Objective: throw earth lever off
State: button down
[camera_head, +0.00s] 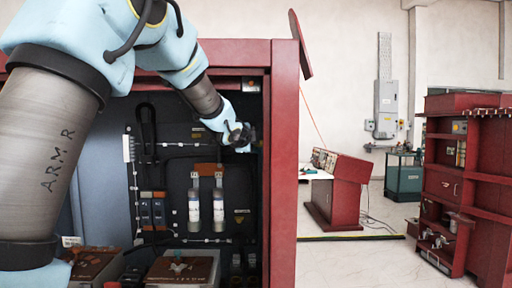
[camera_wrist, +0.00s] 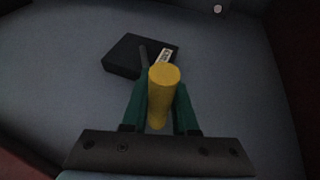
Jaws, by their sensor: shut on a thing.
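The earth lever shows in the wrist view as a yellow cylindrical handle (camera_wrist: 163,90) standing between the two green fingers. Behind it is a black block (camera_wrist: 128,57) with a dark rod and a small white label, on a grey-blue panel. My gripper (camera_wrist: 160,112) is shut on the yellow handle. In the head view my gripper (camera_head: 240,138) is inside the red cabinet, at its upper right by the right side wall. The lever cannot be made out in the head view; my gripper and the dark interior hide it.
The red cabinet's right post (camera_head: 284,160) stands close to my gripper. Two white cylinders (camera_head: 206,208) and blue-grey breakers (camera_head: 152,211) sit lower inside. Boxes (camera_head: 180,270) lie at the cabinet's front bottom. Open floor and a red console (camera_head: 338,190) are to the right.

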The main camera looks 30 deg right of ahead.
dwell(0.6)
jog(key=c, duration=0.7)
grip_release()
jog(key=b+v, duration=0.2)
jog(key=v, duration=0.8)
jog(key=shift+s+a+r, duration=0.1)
jog(key=shift+s+a, duration=0.1)
jog(key=shift+a, duration=0.15)
